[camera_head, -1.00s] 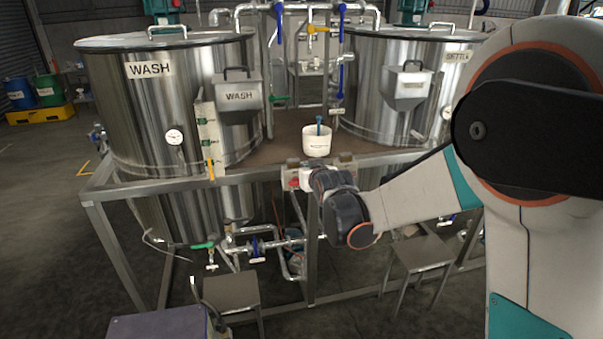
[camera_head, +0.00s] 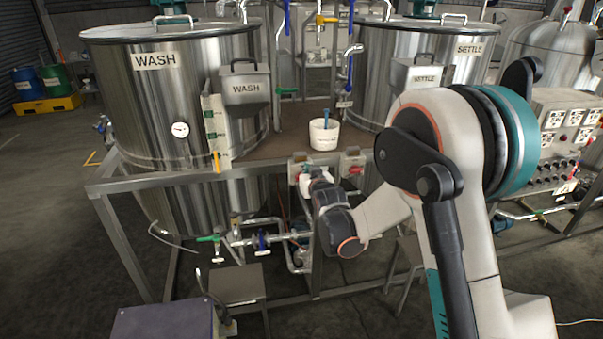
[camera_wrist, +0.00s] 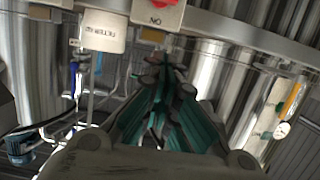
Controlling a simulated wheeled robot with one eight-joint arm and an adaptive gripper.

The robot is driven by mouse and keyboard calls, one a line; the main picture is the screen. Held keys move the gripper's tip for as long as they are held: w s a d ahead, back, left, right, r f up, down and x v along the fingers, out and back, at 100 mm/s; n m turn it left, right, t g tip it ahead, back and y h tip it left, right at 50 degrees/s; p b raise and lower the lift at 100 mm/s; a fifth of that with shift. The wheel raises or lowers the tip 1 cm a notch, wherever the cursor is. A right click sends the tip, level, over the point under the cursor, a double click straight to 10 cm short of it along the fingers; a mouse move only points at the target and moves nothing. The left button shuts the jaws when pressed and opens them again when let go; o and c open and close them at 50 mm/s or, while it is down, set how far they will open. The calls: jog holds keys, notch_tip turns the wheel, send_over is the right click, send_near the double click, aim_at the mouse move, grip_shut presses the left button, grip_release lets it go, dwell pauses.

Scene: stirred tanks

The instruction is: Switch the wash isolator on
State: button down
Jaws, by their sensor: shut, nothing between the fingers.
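The wash tank (camera_head: 175,95) stands on the left of the steel frame. Two small grey switch boxes with red parts sit on the front rail: the left one (camera_head: 299,160), nearer the wash tank, and the right one (camera_head: 352,162). My gripper is at the left box and partly hides it in the head view. In the wrist view my gripper (camera_wrist: 160,66) is shut and empty, its fingertips together. A box with a red knob (camera_wrist: 166,3) and upside-down "ON" lettering (camera_wrist: 157,17) is just beyond the tips, cut by the top edge. The knob's position cannot be told.
A white tub (camera_head: 323,136) stands on the deck behind the boxes. The steel rail (camera_head: 235,166) runs across the front. Valves and pipes (camera_head: 262,240) and a small stool (camera_head: 237,281) are below. A pale labelled box (camera_wrist: 103,31) is beside the knob box.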

jog(key=b+x, duration=0.1)
jog(key=x, duration=0.2)
jog(key=f+x, duration=0.1)
jog(key=x, duration=0.3)
jog(key=f+b+x, duration=0.1)
jog(key=x, duration=0.2)
jog(key=shift+f+b, duration=0.15)
jog(key=shift+b, duration=0.2)
jog(key=shift+f, duration=0.9)
